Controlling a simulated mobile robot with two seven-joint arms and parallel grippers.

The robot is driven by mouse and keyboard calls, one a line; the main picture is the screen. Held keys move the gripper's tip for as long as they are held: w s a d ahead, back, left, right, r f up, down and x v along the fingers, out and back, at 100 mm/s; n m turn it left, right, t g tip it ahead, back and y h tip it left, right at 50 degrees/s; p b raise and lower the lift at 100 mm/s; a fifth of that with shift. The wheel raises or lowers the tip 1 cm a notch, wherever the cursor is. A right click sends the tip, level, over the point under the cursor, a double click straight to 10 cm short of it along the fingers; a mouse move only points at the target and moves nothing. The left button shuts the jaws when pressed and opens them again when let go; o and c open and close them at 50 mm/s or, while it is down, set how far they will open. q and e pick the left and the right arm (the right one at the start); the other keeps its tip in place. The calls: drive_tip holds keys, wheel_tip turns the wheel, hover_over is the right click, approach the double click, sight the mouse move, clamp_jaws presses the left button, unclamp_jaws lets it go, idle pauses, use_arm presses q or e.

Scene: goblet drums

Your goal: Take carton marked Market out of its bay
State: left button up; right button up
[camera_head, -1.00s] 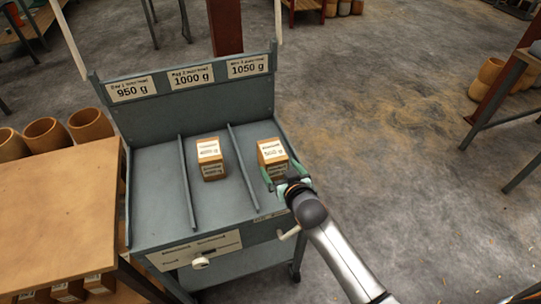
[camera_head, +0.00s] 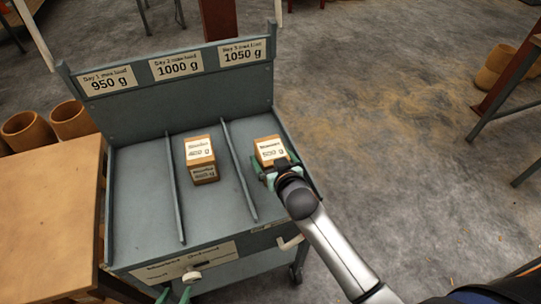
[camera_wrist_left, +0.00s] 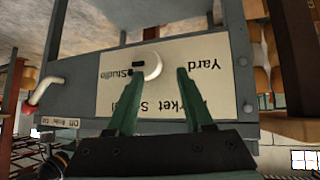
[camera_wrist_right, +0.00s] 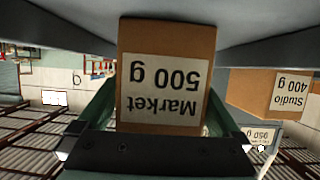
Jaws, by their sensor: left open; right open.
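The Market carton (camera_head: 268,151), brown with a white label, stands in the right bay of the grey cart. In the right wrist view the carton (camera_wrist_right: 165,45) reads "Market 500 g", upside down. My right gripper (camera_head: 270,172) is open, with its green fingers on either side of the carton's near end; contact cannot be told. My left gripper (camera_head: 174,294) shows only its fingertips at the bottom edge of the head view. In the left wrist view it is open, its fingers below and on either side of a round white knob (camera_wrist_left: 153,66) on the cart's front label.
The Studio carton (camera_head: 200,158), marked 400 g, stands in the middle bay. Thin dividers (camera_head: 241,170) separate the bays, and the left bay is empty. A raised back panel (camera_head: 175,68) carries load labels. A wooden table (camera_head: 50,215) adjoins on the left.

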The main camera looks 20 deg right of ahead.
drive_tip(key=shift+s+r, duration=0.15)
drive_tip(key=shift+s, duration=0.05)
clamp_jaws()
drive_tip(key=shift+w, duration=0.1)
idle(0.6)
